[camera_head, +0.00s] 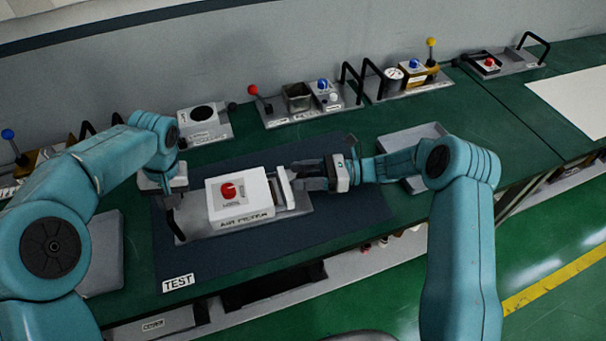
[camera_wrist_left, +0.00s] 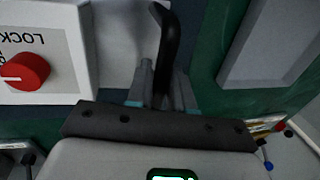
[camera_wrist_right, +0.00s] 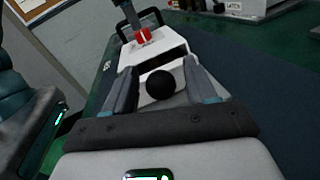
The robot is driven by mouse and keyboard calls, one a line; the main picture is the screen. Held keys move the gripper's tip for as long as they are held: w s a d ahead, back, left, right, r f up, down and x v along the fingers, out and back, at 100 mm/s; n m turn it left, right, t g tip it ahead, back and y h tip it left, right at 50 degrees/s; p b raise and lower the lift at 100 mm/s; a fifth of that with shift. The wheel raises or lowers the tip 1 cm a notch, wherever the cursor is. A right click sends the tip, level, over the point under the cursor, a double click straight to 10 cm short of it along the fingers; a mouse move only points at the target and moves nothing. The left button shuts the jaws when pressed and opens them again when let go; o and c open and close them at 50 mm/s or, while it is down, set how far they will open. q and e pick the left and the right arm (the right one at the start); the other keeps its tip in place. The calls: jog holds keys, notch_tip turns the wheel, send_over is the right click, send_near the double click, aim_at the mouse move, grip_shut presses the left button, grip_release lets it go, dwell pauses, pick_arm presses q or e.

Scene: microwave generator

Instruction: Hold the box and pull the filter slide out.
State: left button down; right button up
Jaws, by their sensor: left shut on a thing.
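The white air filter box (camera_head: 240,200) with a red lock knob (camera_head: 229,190) stands on a grey base plate (camera_head: 205,227) on the dark mat. My left gripper (camera_wrist_left: 163,72) is shut on the black handle (camera_wrist_left: 168,35) at the plate's left end; in the head view its fingers are largely hidden. The filter slide (camera_head: 284,187) is a white front panel at the box's right side. Its round black knob (camera_wrist_right: 158,85) shows in the right wrist view. My right gripper (camera_head: 306,176) is open, with its fingers spread either side of the knob and gaps visible.
Grey trays stand left (camera_head: 102,250) and right (camera_head: 412,140) of the mat (camera_head: 345,205). Several lever and knob devices line the back of the green bench, including a plate with a red-knobbed lever (camera_head: 253,90). A TEST label (camera_head: 178,283) lies at the front edge.

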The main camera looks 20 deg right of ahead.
notch_tip(320, 180, up, 10)
dwell(0.5)
jog(key=n, duration=0.4)
jog(key=shift+s+g, duration=0.3)
jog(key=n, duration=0.2)
jog(key=shift+s+d+n+g, duration=0.1)
jog(key=shift+d+n+g, duration=0.2)
jog(key=shift+n, duration=0.1)
jog(key=d+f+n, duration=0.2)
jog(key=d, duration=0.1)
jog(key=s+d+f+n+h, duration=0.1)
jog(key=d+f+n, duration=0.2)
jog(key=d, duration=0.1)
jog(key=d+f+n+h, duration=0.1)
jog(key=d+f+n, duration=0.1)
jog(key=d+f, duration=0.1)
jog(key=shift+s+d+n, duration=0.2)
jog(key=shift+s+n, duration=0.05)
jog(key=shift+n, duration=0.15)
jog(key=x, duration=1.1)
jog(key=shift+a+f, duration=0.2)
jog(key=shift+a, duration=0.15)
